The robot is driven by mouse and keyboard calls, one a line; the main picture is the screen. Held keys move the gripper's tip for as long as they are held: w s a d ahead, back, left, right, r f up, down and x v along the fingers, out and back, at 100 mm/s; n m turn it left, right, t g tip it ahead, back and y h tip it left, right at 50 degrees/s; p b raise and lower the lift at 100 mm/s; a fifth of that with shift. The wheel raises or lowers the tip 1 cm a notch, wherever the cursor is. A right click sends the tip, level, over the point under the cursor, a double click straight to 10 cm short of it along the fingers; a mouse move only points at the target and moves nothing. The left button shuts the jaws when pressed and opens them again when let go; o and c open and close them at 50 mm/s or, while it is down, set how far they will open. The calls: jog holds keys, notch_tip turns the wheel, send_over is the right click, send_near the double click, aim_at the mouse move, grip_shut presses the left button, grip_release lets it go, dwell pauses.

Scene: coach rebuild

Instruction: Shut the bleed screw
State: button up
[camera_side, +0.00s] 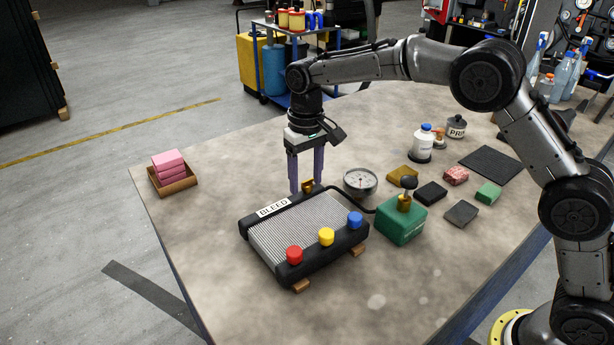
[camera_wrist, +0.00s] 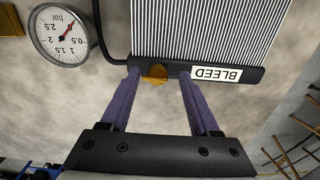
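The bleed screw (camera_side: 308,186) is a small brass-coloured knob on the back edge of the radiator (camera_side: 300,228), beside the white BLEED label (camera_side: 273,207). In the wrist view the screw (camera_wrist: 155,74) shows as a round brass head on the radiator's black rail. My gripper (camera_side: 306,189) points down at that edge. Its two purple fingers are open, one on each side of the screw, with a visible gap to it in the wrist view (camera_wrist: 159,73). I cannot tell whether the screw is open or shut.
A pressure gauge (camera_side: 360,181) with a black hose sits right of the screw. A green pump box (camera_side: 401,220) stands further right. Red (camera_side: 294,255), yellow (camera_side: 326,236) and blue (camera_side: 355,219) caps line the radiator's front. A tray of pink sponges (camera_side: 173,186) is far left.

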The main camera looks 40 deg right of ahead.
aim_at(307, 181)
jog(key=shift+d, duration=0.1)
notch_tip(307, 181, up, 14)
dwell(0.5)
jog(key=shift+f, duration=0.1)
